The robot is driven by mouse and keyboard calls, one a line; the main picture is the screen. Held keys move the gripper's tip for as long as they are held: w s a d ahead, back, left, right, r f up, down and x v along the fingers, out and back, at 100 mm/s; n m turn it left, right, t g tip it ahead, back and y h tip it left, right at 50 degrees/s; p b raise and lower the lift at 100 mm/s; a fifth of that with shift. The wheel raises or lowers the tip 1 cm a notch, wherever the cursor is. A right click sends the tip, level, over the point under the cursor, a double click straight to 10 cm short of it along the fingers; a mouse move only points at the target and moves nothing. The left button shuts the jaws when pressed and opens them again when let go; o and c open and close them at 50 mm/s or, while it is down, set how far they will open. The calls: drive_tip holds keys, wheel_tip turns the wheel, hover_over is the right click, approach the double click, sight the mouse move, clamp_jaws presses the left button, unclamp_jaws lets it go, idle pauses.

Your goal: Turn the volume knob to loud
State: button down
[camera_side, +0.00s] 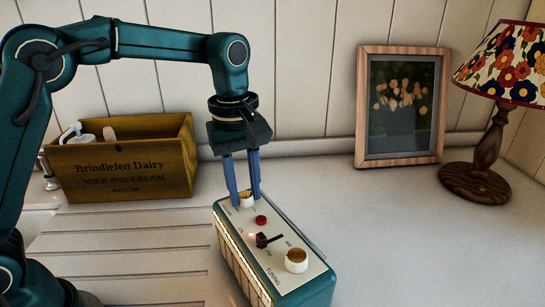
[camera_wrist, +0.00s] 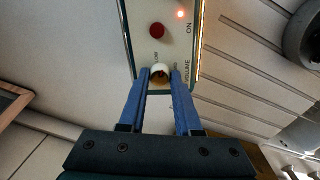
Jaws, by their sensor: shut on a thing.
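A teal radio (camera_side: 265,251) with a cream top panel stands on the pale counter. Its volume knob (camera_wrist: 160,73), round and cream with a brownish middle, sits at the panel's far end in the side view. My gripper (camera_side: 245,196) points straight down there, and its blue fingers are shut on the knob, one on each side. In the wrist view my gripper (camera_wrist: 161,75) shows the "VOLUME" lettering beside it. The fingers hide part of the dial marks, so I cannot tell the knob's setting.
A red button (camera_side: 261,220), a dark lever switch (camera_side: 263,240) and a tuning knob (camera_side: 296,260) share the panel. A small light glows near "ON". A wooden dairy crate (camera_side: 125,165) stands left, a framed picture (camera_side: 402,106) and a lamp (camera_side: 487,150) right. The counter right of the radio is clear.

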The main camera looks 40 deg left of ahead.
sight(246, 193)
drive_tip(key=m, duration=1.3)
drive_tip(key=shift+w+m+g, duration=0.1)
drive_tip(key=shift+m+g, duration=0.2)
drive_tip(key=shift+m, duration=0.1)
drive_tip(key=m, duration=1.2)
drive_tip(key=shift+g, duration=0.3)
drive_tip(key=shift+m, duration=0.4)
drive_tip(key=c, duration=0.6)
unclamp_jaws()
drive_tip(key=shift+w+r, duration=0.15)
drive_tip(key=shift+r, duration=2.4)
